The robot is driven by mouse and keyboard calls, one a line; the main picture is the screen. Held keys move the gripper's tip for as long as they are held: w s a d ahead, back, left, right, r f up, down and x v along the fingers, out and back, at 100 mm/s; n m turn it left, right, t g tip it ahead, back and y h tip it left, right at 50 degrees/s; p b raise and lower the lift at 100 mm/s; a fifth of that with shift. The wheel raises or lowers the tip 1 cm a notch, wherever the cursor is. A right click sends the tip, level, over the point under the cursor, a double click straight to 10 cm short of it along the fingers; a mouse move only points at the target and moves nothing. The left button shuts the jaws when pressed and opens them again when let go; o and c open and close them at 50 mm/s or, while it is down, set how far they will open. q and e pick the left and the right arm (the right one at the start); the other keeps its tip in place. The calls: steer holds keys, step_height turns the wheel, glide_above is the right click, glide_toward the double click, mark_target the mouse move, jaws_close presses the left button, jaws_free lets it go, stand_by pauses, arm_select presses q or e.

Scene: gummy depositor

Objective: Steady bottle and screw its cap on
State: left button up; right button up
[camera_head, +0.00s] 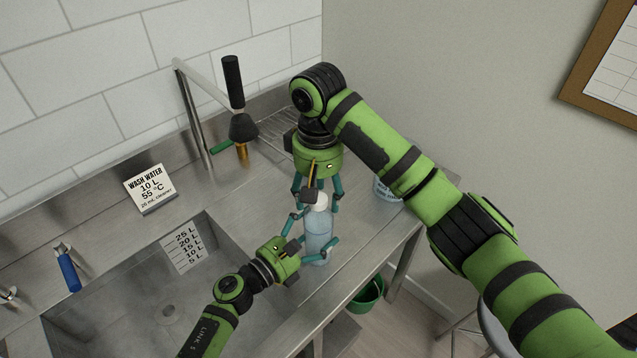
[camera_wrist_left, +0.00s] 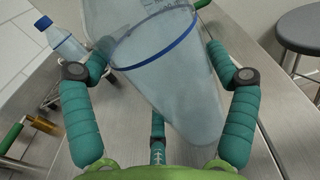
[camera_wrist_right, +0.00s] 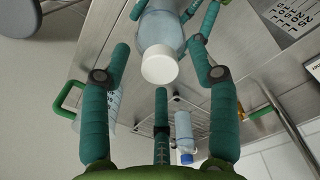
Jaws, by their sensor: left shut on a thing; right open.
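The translucent pale-blue bottle (camera_head: 318,240) stands upright on the steel counter beside the sink. My left gripper (camera_head: 312,256) is shut around its body from the left. In the left wrist view the bottle (camera_wrist_left: 160,75) fills the space between the fingers, with a blue line around it. The white cap (camera_head: 319,202) sits at the bottle's top; it also shows in the right wrist view (camera_wrist_right: 160,65). I cannot tell how tightly it is seated. My right gripper (camera_head: 318,195) is open and points down above the cap, its fingers spread around it, partly hiding it.
The sink basin (camera_head: 150,300) lies to the left. The tap (camera_head: 240,125) and drying rack (camera_head: 275,130) are behind. A blue-capped bottle (camera_wrist_right: 184,135) and a clear jug (camera_wrist_right: 113,108) stand nearby. A green bucket (camera_head: 367,294) is below the counter's front edge.

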step_height(320, 180, up, 12)
stand_by(0.4)
arm_select(q)
steer(key=o, duration=0.9)
steer(key=o, duration=0.6)
steer(key=shift+s+a, duration=0.1)
steer(key=shift+c, duration=0.3)
steer(key=v, duration=1.1)
steer(key=shift+s+a, duration=0.25)
